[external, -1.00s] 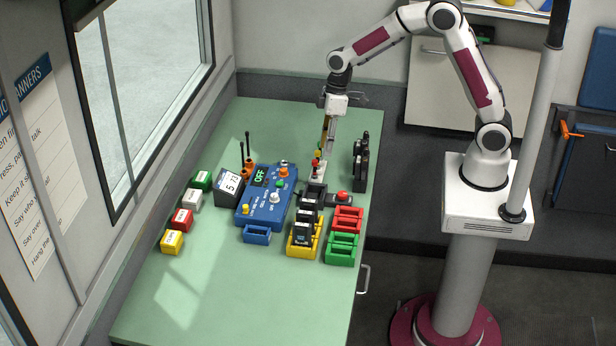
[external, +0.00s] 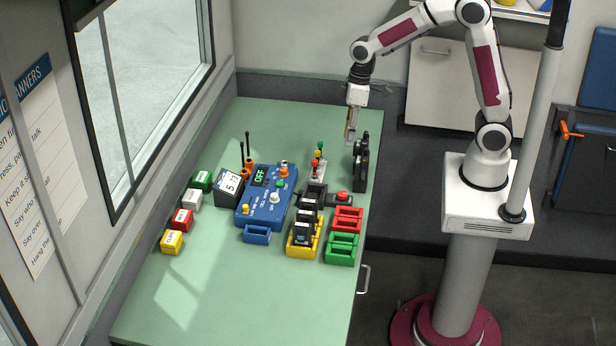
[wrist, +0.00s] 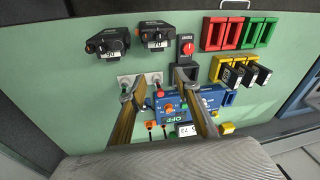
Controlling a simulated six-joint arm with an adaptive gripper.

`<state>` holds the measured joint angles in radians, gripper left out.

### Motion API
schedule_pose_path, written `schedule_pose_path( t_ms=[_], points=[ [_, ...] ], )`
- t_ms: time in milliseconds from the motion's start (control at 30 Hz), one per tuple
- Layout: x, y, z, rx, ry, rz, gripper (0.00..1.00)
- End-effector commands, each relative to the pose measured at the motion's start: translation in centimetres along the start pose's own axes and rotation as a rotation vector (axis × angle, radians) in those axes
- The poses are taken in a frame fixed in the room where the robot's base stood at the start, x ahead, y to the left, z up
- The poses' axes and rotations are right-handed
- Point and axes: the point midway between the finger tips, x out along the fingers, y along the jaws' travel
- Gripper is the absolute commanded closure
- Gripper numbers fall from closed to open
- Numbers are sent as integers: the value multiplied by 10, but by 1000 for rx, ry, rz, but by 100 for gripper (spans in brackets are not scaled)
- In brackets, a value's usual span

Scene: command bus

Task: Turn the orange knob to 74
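The orange knob (external: 284,168) is at the far right corner of the blue panel (external: 262,214) in the external view. In the wrist view a small orange knob (wrist: 170,108) shows on the panel between my fingers. Its pointer and scale are too small to read. The panel's display (external: 259,177) reads OFF. My gripper (external: 350,138) hangs above the far right part of the table, apart from the knob and to its right. In the wrist view my gripper (wrist: 154,86) has its fingers spread, with nothing between them.
A grey plate with coloured levers (external: 318,165) stands between panel and gripper. Black dial boxes (external: 361,170) are at the right edge. Antennas (external: 245,150) rise left of the panel. The near table is clear.

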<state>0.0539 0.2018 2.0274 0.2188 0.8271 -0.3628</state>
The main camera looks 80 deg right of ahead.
Motion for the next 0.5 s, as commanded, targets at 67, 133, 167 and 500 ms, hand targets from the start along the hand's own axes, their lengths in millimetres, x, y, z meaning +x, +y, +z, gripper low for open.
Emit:
schedule_pose_path(
  t_ms=[67,133,167,500],
  points=[
    [0,0,0,1,0,0,68],
    [0,0,0,1,0,0,68],
    [0,0,0,1,0,0,68],
    [7,-2,1,-4,-16,-4,68]
  ],
)
